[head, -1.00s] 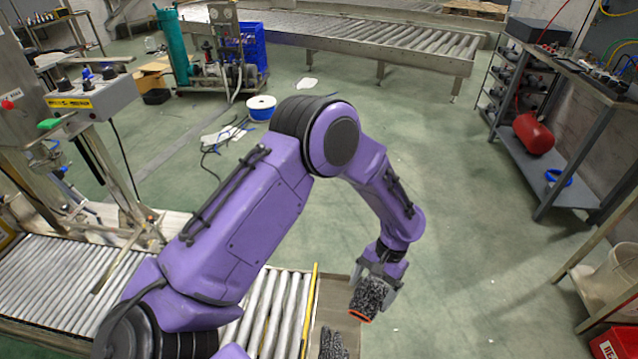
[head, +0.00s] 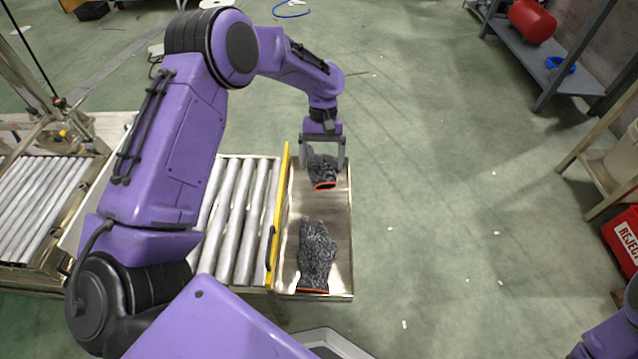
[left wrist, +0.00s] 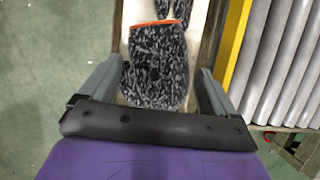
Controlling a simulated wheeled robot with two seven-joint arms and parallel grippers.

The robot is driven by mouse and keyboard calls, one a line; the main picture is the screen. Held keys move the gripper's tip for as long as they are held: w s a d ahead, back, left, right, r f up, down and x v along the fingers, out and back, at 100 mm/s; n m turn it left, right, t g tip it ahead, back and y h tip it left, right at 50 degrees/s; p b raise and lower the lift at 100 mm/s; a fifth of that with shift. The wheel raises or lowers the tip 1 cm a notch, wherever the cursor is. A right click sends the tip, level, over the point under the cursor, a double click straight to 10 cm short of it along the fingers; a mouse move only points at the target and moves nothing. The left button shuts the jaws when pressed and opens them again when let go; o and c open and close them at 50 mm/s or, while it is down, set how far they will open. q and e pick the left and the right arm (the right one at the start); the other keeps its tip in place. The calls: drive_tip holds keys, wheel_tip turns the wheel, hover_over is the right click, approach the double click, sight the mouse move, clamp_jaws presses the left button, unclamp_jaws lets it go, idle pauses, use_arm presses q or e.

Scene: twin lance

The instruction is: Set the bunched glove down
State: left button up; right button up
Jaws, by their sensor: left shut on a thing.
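The bunched glove (head: 322,170), speckled dark grey with an orange cuff edge, is between the fingers of my left gripper (head: 325,165), which is shut on it. It hangs over the far part of a shiny metal tray (head: 342,225); I cannot tell whether it touches the surface. The left wrist view shows the glove (left wrist: 158,65) between both fingers, cuff at the top. A second speckled glove (head: 317,250) lies flat on the near part of the tray, orange cuff towards me. My right gripper is out of view.
A yellow rail (head: 279,215) runs along the tray's left side, with a roller conveyor (head: 232,215) beyond it. Bare floor lies right of the tray. A red bin marked REJECT (head: 625,240) and a shelf rack (head: 560,70) stand at the right.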

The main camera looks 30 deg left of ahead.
use_arm(q)
drive_tip(key=shift+w+a+f, duration=0.1)
drive_tip(key=shift+a+f, duration=0.1)
drive_tip(key=shift+f, duration=0.45)
drive_tip(key=shift+f+b, duration=0.3)
drive_tip(key=shift+b, duration=0.1)
wheel_tip(320, 180, down, 9)
drive_tip(key=b, duration=0.4)
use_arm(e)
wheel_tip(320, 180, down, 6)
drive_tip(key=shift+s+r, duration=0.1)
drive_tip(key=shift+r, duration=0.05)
use_arm(q)
drive_tip(key=o, duration=0.8)
drive_tip(key=p+v, duration=0.5)
drive_tip(key=v, duration=0.6)
drive_tip(key=shift+r, duration=0.3)
drive_tip(key=shift+w+a+r, duration=0.1)
drive_tip(key=shift+a+r, duration=0.05)
drive_tip(key=shift+r, duration=0.1)
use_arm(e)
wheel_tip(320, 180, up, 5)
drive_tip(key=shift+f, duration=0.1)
